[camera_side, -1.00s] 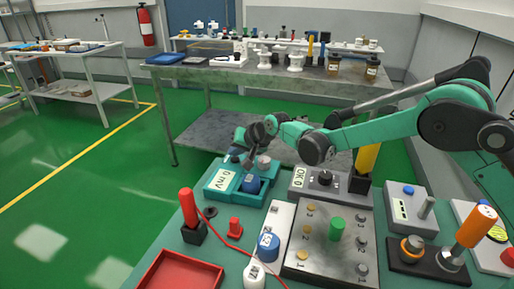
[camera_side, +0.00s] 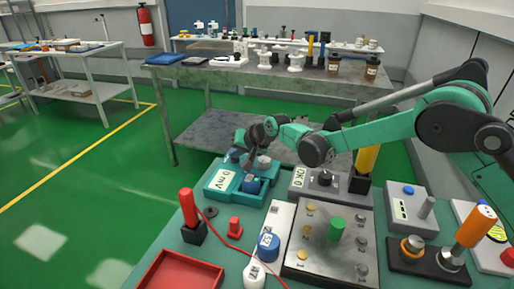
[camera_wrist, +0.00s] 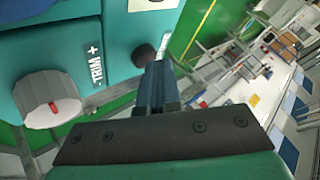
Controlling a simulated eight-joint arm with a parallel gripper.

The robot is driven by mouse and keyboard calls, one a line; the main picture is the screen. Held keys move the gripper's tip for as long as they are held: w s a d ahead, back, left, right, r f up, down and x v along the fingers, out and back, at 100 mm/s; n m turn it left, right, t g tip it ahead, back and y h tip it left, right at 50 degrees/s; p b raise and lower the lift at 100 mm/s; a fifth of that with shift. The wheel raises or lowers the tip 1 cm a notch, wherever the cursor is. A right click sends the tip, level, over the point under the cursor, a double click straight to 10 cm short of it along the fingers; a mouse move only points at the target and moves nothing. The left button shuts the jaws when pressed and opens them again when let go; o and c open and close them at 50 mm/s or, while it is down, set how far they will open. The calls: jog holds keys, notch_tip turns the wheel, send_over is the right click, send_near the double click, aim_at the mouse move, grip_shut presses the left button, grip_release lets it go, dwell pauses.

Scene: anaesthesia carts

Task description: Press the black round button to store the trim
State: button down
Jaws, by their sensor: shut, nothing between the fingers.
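A teal box (camera_side: 222,196) with a "0 mV" display stands at the back left of the green table. It bears a blue knob (camera_side: 251,187) and a grey knob (camera_side: 264,161). In the wrist view, the grey knob (camera_wrist: 50,106) has a red mark and sits near a "TRIM +" label. The black round button (camera_wrist: 143,55) is on the same teal face, near a partly covered white label. My gripper (camera_wrist: 157,68) is shut and empty, its fingertips right beside the button; I cannot tell whether they touch. The side view shows my gripper (camera_side: 250,166) low over the box, hiding the button.
A grey unit with a black knob (camera_side: 325,177) stands right of the box. A thin red cable (camera_side: 228,242) crosses the table.

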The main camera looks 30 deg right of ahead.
aim_at(237, 160)
jog(key=shift+r, duration=0.65)
jog(key=shift+r, duration=2.5)
jog(key=shift+s+d+r, duration=0.1)
jog(key=s+d+r+n+h, duration=0.15)
jog(key=s+d+r, duration=0.25)
jog(key=s, duration=0.5)
jog(key=s+d+r+n+h, duration=0.1)
jog(key=s+d+r+n, duration=0.3)
jog(key=s, duration=0.6)
jog(key=s+d+f+g, duration=0.1)
jog(key=s+d+f, duration=0.2)
jog(key=s, duration=0.5)
jog(key=shift+s+d+f+m+g+h, duration=0.2)
jog(key=shift+f+m+g+h, duration=0.15)
jog(key=shift+f, duration=0.45)
